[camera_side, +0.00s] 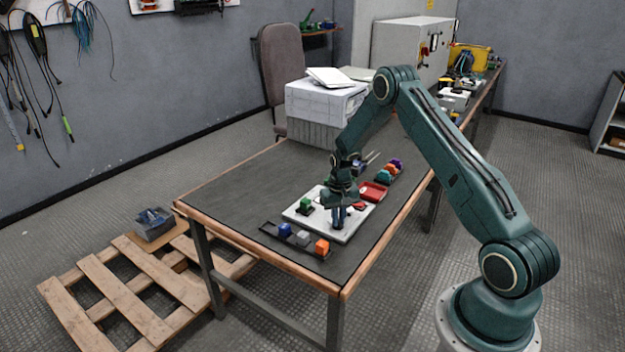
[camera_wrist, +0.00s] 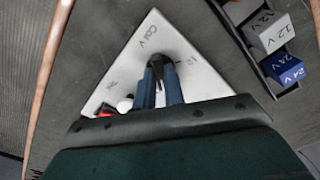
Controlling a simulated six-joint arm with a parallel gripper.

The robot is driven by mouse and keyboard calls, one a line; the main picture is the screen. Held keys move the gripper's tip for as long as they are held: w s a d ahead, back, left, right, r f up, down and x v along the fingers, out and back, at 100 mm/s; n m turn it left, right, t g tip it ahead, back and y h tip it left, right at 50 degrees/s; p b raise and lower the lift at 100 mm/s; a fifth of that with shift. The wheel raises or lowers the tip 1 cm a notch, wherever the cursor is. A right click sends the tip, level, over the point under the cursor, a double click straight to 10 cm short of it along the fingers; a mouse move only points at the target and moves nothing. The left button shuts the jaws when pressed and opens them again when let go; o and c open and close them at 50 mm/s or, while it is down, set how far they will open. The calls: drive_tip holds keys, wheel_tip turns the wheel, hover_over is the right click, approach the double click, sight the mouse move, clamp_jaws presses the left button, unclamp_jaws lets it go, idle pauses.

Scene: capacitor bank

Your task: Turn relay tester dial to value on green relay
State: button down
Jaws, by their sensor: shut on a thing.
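The relay tester is a white plate (camera_side: 307,221) on the dark table, also seen in the wrist view (camera_wrist: 198,70) with "Coil V" and small marks printed on it. The green relay (camera_side: 306,204) sits on the plate's left part; its value is too small to read, and it is not visible in the wrist view. My gripper (camera_side: 338,218) points down over the plate's near right part. In the wrist view, its blue fingers (camera_wrist: 161,84) are shut on the black dial (camera_wrist: 157,61). The fingers hide part of the dial, so its exact setting is unclear.
A black tray (camera_side: 268,231) with blue, grey and orange relays lies at the near side; the wrist view shows 12 V and 24 V labels. A red bin (camera_side: 373,191) and several coloured relays (camera_side: 389,171) lie behind. A white instrument (camera_side: 325,101) stands farther back. The table's left part is clear.

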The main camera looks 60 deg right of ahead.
drive_tip(key=m, duration=0.5)
idle(0.4)
drive_tip(key=c, duration=1.5)
unclamp_jaws()
drive_tip(key=shift+r, duration=0.15)
wheel_tip(320, 180, up, 14)
drive_tip(key=shift+f, duration=0.15)
